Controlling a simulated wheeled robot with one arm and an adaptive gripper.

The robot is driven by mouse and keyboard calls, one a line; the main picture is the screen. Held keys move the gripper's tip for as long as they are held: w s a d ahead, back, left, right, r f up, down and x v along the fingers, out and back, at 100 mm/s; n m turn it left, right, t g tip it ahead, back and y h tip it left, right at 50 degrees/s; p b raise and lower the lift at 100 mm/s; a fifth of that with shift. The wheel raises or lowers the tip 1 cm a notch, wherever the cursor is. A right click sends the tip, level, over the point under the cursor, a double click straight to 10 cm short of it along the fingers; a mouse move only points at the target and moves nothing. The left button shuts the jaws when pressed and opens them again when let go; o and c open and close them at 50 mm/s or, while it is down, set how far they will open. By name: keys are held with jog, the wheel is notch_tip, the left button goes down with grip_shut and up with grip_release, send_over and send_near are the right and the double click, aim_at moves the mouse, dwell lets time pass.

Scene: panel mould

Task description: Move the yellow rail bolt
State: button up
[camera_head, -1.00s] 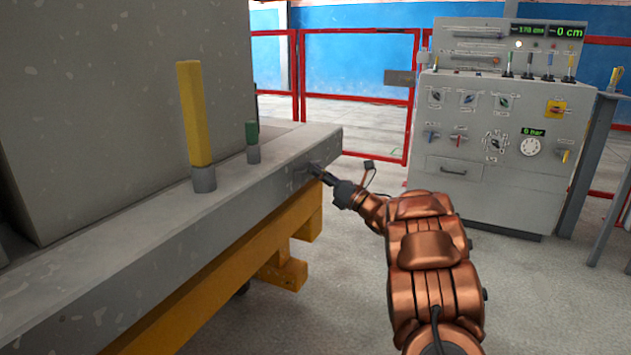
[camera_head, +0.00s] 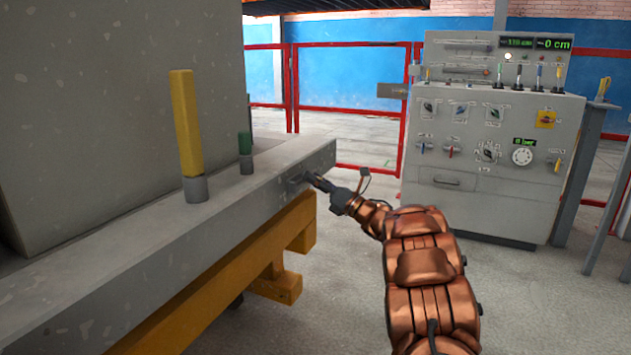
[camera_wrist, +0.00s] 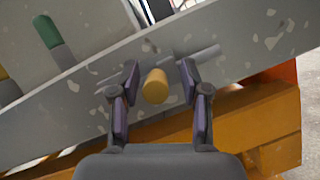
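The yellow rail bolt (camera_wrist: 155,86) shows in the wrist view as a short round yellow peg at the side face of the grey rail (camera_wrist: 215,50). My gripper (camera_wrist: 159,73) is open, with one dark finger on each side of the bolt and visible gaps between. In the head view my gripper (camera_head: 311,180) is at the side of the grey rail (camera_head: 110,250), near its far end. The bolt cannot be made out there.
A tall yellow post (camera_head: 186,125) and a short green post (camera_head: 245,145) stand on the rail. A yellow beam (camera_head: 215,292) runs below it. A grey control cabinet (camera_head: 480,200) stands at right. Floor between is clear.

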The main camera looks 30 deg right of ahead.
jog(key=shift+s+d, duration=0.1)
jog(key=shift+s, duration=0.05)
jog(key=v, duration=1.1)
jog(key=shift+s+f, duration=0.15)
jog(key=shift+s, duration=0.2)
dwell(0.3)
